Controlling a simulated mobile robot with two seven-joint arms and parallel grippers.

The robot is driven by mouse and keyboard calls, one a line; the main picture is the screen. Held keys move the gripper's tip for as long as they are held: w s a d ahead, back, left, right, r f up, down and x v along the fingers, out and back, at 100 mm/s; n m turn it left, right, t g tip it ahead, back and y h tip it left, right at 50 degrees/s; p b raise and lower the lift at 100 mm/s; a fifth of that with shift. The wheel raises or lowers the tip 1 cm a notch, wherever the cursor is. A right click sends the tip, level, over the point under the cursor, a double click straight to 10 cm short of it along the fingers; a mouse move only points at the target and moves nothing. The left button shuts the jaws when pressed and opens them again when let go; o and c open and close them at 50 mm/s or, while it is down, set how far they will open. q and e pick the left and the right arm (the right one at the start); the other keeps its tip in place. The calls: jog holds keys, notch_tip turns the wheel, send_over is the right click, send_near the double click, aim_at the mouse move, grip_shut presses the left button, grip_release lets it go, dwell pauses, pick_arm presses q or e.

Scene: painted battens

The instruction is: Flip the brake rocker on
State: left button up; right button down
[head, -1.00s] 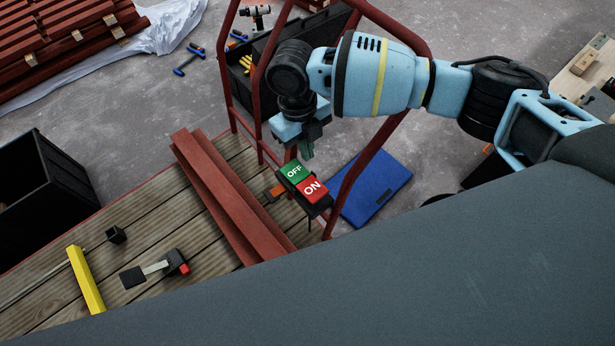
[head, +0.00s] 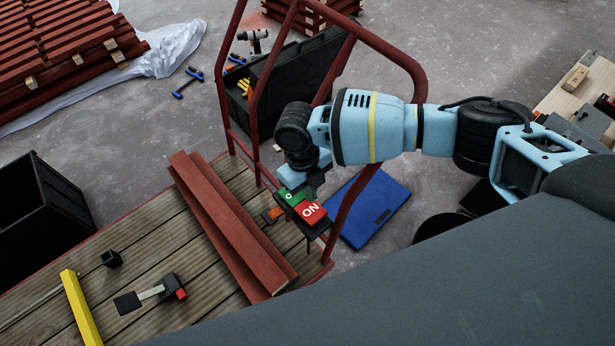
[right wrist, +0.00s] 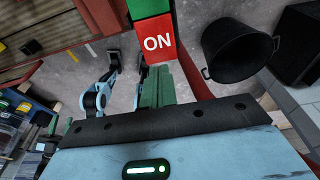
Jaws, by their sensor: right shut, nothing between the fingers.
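The brake rocker has a red ON half (head: 318,209) and a green OFF half (head: 287,197), on a dark housing at the red rail. The red half also shows in the right wrist view (right wrist: 157,45), with green above it. My right gripper (head: 303,194) is shut and empty, pointing down at the rocker and covering part of the OFF lettering in the head view. In the right wrist view its green fingers (right wrist: 157,84) end by the lower edge of the red half. I cannot tell whether they touch. Which half is pressed in is unclear. My left gripper is out of view.
The red tubular rail (head: 345,215) rises around the rocker. Red battens (head: 232,222) lie on the plank deck (head: 205,275), with a yellow bar (head: 80,305) and a brush-like tool (head: 150,293). A blue case (head: 368,208) lies on the floor behind.

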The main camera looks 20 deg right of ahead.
aim_at(318, 217)
jog(key=x, duration=0.4)
jog(key=shift+f, duration=0.2)
jog(key=shift+x, duration=0.8)
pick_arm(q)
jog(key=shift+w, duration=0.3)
pick_arm(e)
jog(key=shift+s, duration=0.1)
jog(key=shift+s+d+f+t+p, duration=0.1)
jog(key=shift+s+f+t+p, duration=0.15)
jog(key=shift+t+p, duration=0.2)
jog(key=shift+s+f, duration=0.15)
jog(key=shift+f, duration=0.05)
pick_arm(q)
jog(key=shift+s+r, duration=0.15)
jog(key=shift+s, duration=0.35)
pick_arm(e)
jog(key=shift+s+d+f, duration=0.1)
jog(key=shift+s+f, duration=0.15)
jog(key=shift+f, duration=0.2)
jog(key=shift+s+d+f, duration=0.1)
jog(key=shift+s+f, duration=0.1)
jog(key=shift+f, duration=0.25)
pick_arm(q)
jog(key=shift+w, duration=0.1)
